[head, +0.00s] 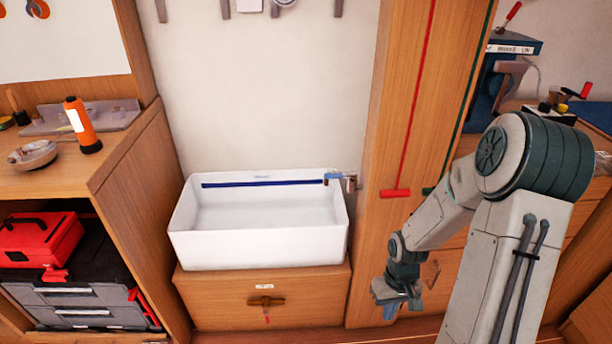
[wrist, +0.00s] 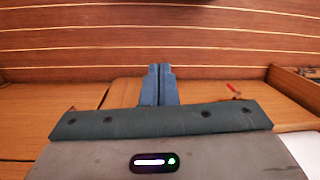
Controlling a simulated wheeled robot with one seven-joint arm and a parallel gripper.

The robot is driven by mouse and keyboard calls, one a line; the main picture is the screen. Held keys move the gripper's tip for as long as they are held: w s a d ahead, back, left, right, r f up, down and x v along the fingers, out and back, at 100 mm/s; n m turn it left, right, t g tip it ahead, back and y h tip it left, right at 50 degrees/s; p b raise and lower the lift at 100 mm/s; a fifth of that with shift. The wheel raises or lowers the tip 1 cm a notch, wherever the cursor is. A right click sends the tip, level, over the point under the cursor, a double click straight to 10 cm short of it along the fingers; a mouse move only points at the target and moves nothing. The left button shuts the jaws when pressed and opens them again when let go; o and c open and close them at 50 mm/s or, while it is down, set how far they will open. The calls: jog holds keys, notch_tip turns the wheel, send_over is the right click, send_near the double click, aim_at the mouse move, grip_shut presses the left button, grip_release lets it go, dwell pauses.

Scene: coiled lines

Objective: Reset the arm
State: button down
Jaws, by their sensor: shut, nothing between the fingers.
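My gripper (head: 402,306) hangs low at the end of my bent arm in the head view, to the right of the white sink and in front of the wooden cabinet. In the wrist view its two blue-grey fingers (wrist: 159,85) are pressed together with nothing between them. A striped plank surface (wrist: 160,40) lies beyond the fingertips. The gripper touches nothing that I can make out.
A white sink (head: 185,240) stands on a wooden drawer unit (head: 215,305). At left, a counter holds an orange flashlight (head: 80,122), above a red toolbox (head: 40,240). A tall wooden cabinet (head: 400,80) with a red line (head: 420,90) stands behind my arm.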

jog(key=s+a+r+t+p, duration=0.1)
jog(key=s+r+p, duration=0.2)
jog(key=r, duration=1.1)
jog(key=s+a+r+m+t+p, duration=0.1)
jog(key=s+a+r+t+p, duration=0.1)
jog(key=r+p, duration=0.6)
jog(key=s+a+r+m+t+p, duration=0.1)
jog(key=s+r+p, duration=0.3)
jog(key=r, duration=1.7)
jog(key=shift+s+a+h+p, duration=0.3)
jog(key=shift+s+a+p, duration=0.1)
jog(key=shift+a+p, duration=0.3)
